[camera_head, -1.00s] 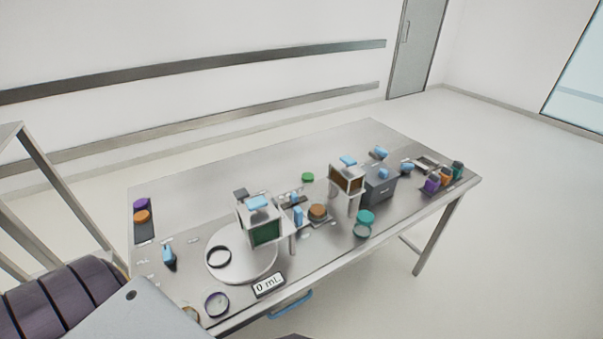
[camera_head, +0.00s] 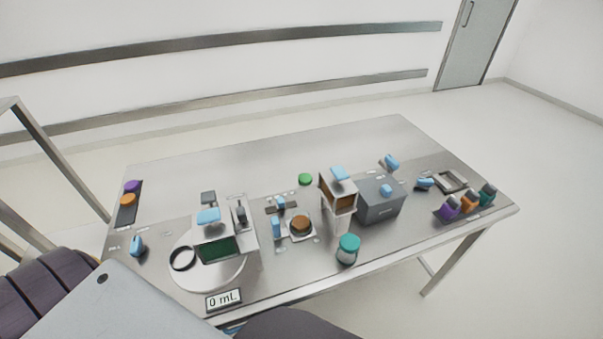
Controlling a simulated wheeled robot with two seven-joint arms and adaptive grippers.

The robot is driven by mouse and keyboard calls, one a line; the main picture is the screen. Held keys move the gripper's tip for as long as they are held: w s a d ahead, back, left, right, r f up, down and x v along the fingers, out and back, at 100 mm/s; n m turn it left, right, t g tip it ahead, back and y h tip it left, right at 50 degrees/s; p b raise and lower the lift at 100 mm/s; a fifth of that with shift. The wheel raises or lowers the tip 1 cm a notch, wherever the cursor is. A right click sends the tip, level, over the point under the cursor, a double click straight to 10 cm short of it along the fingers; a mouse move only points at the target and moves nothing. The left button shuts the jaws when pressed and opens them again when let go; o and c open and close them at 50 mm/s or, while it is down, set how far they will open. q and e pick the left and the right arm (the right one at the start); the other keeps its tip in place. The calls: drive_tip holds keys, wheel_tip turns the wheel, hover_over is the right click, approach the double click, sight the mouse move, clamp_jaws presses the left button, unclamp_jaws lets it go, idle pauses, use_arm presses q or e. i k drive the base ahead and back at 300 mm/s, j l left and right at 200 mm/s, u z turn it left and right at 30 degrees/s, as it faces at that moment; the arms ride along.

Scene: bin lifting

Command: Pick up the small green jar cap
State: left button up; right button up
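A small green jar cap (camera_head: 305,179) lies flat near the back middle of the metal table (camera_head: 370,135). It is behind the small platform with a brown round piece (camera_head: 300,225) and left of the white stand with a brown screen (camera_head: 338,192). Nothing covers it. A larger teal-lidded jar (camera_head: 348,246) stands at the front edge. Neither of my grippers is in view.
A machine with a dark green screen (camera_head: 219,248) and round white base stands front left. A grey box (camera_head: 380,203) stands right of the cap. Purple, orange and teal jars (camera_head: 469,205) fill the right end. The back of the table is clear.

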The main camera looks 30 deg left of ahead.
sight(304, 179)
drive_tip(key=i+l+u, duration=0.4)
drive_tip(key=l, duration=0.15)
drive_tip(key=i+l+u, duration=0.45)
drive_tip(key=l, duration=0.15)
drive_tip(key=l+u, duration=0.2)
drive_tip(key=l, duration=0.15)
